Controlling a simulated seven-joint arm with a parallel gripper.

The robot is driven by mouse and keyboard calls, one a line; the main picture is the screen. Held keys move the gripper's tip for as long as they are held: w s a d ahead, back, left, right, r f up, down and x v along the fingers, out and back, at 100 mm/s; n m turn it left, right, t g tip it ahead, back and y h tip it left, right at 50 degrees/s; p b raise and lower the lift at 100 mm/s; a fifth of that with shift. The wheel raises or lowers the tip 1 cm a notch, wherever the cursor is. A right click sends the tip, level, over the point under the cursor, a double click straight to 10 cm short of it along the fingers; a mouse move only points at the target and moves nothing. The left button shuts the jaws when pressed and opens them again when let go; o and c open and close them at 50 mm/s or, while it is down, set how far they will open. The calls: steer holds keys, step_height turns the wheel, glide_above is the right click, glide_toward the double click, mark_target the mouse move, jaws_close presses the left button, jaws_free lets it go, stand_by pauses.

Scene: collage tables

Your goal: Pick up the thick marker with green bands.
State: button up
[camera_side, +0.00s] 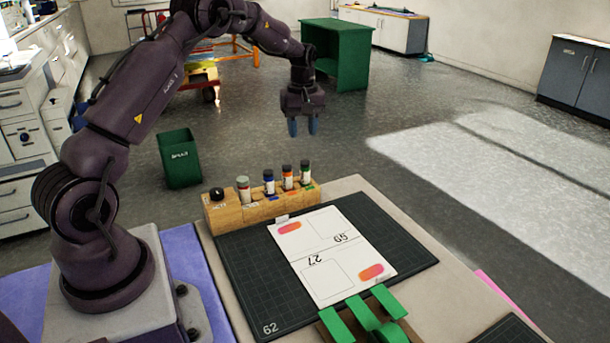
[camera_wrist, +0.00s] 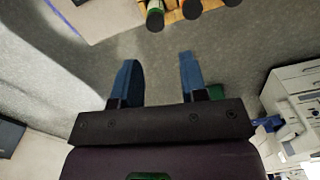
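Several short thick markers or bottles stand in a light wooden stepped rack (camera_side: 235,217) at the mat's back left. The rightmost one (camera_side: 305,172) has a dark top; its bands are too small to read in the side view. In the wrist view, a marker with green and white on it (camera_wrist: 155,16) is at the top edge, partly cut off, and seems to be this one. My gripper (camera_side: 303,126) hangs above and beyond the rack, pointing down. Its two blue fingers are apart and empty, as the wrist view also shows (camera_wrist: 158,64).
Other rack items have orange (camera_side: 287,178), blue (camera_side: 268,182), grey-green (camera_side: 243,188) and black (camera_side: 217,195) parts. A dark cutting mat (camera_side: 385,230) bears a white card (camera_side: 325,245). Green strips (camera_side: 363,313) lie at the front. A green bin (camera_side: 180,160) stands behind.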

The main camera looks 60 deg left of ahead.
mark_target(305, 162)
steer(key=shift+w+r+n, duration=0.15)
steer(key=shift+r+n, duration=0.05)
steer(key=shift+n, duration=0.4)
step_height(305, 162, down, 7)
steer(key=shift+f, duration=0.1)
steer(key=shift+d+f, duration=0.2)
steer(key=shift+f, duration=1.15)
steer(key=shift+d+f, duration=0.15)
steer(key=shift+f, duration=1.2)
steer(key=c, duration=0.7)
